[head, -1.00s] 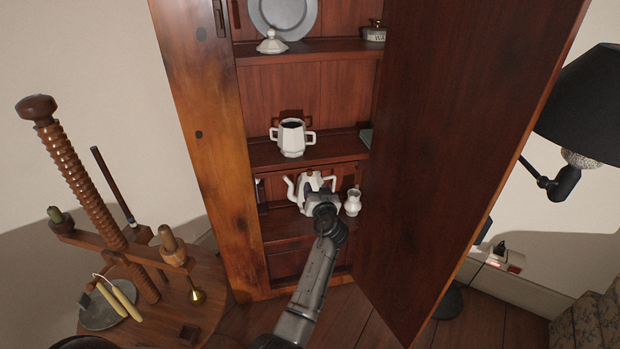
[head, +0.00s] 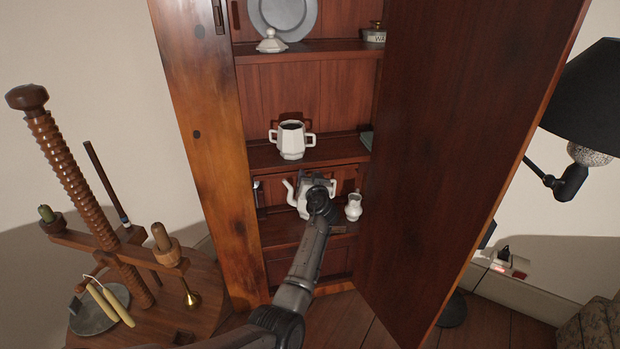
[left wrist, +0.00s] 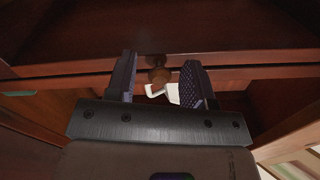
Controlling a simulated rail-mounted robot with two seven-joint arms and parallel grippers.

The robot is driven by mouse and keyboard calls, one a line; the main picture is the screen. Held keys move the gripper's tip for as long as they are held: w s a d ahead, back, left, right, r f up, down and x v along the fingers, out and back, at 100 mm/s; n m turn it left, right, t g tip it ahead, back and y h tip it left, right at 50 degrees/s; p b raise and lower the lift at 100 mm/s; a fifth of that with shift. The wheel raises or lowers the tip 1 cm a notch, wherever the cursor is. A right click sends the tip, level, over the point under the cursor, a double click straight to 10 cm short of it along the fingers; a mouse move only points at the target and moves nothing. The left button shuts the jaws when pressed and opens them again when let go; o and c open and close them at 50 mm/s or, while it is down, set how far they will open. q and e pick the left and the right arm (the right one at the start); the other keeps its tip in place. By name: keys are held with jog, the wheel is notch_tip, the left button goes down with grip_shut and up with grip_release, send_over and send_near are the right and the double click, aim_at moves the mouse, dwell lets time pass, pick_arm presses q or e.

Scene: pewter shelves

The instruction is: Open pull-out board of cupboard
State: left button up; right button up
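In the left wrist view, a round wooden knob (left wrist: 158,75) sits on the front of a thin reddish board (left wrist: 60,83) that spans the cupboard (head: 215,170). My left gripper (left wrist: 160,80) is open, with one finger on each side of the knob and visible gaps between. In the head view, my left gripper (head: 320,200) reaches into the cupboard in front of the white teapot (head: 301,192) and partly hides it. The knob is hidden there and I cannot clearly make out the board. My right gripper is not in view.
A white creamer (head: 353,207) stands right of the teapot, close to my gripper. A two-handled white pot (head: 291,140) is on the shelf above. The open cupboard door (head: 455,150) bounds the right. A wooden screw stand (head: 135,245) is at left, a black lamp (head: 590,95) at right.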

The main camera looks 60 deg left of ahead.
pick_arm(q)
grip_shut()
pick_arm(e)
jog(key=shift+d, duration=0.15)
pick_arm(q)
jog(key=shift+d, duration=0.15)
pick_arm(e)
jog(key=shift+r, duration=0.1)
pick_arm(q)
jog(key=p+v, duration=0.1)
jog(key=v, duration=1.7)
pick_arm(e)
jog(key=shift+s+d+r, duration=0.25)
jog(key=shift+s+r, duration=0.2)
pick_arm(q)
jog(key=shift+w, duration=0.1)
grip_release()
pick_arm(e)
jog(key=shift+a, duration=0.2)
